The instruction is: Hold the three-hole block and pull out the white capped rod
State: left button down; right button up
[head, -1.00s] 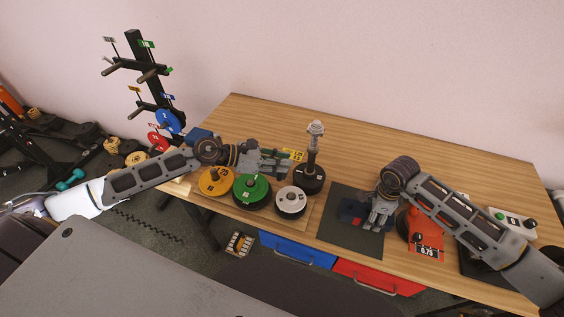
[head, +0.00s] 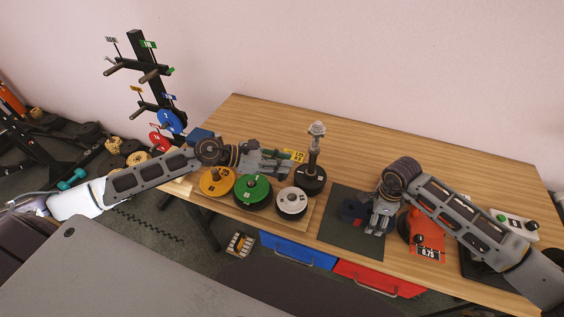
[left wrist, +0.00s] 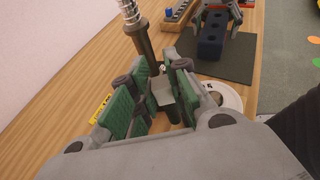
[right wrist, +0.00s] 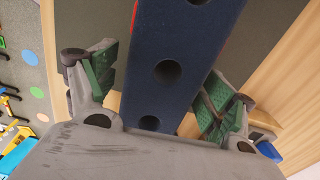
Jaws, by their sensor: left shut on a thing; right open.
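The three-hole block (head: 352,210) is dark blue and lies on a dark mat (head: 345,243) at the table's front. My right gripper (head: 377,222) is at its right side. In the right wrist view the block (right wrist: 160,95) runs between the spread fingers (right wrist: 155,85), with its round holes facing the camera and no clear finger contact. My left gripper (head: 287,165) is over the weight plates, left of the black post. In the left wrist view its green pads (left wrist: 158,95) are closed around a small pale grey piece (left wrist: 163,90), mostly hidden. I cannot make out a white capped rod.
A black post with a metallic top (head: 315,150) stands right of my left gripper. Yellow (head: 216,181), green (head: 252,188) and white (head: 291,202) weight plates lie on a board below it. An orange device (head: 428,235) stands close right of my right gripper.

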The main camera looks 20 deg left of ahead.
jog(key=shift+r, duration=5.95)
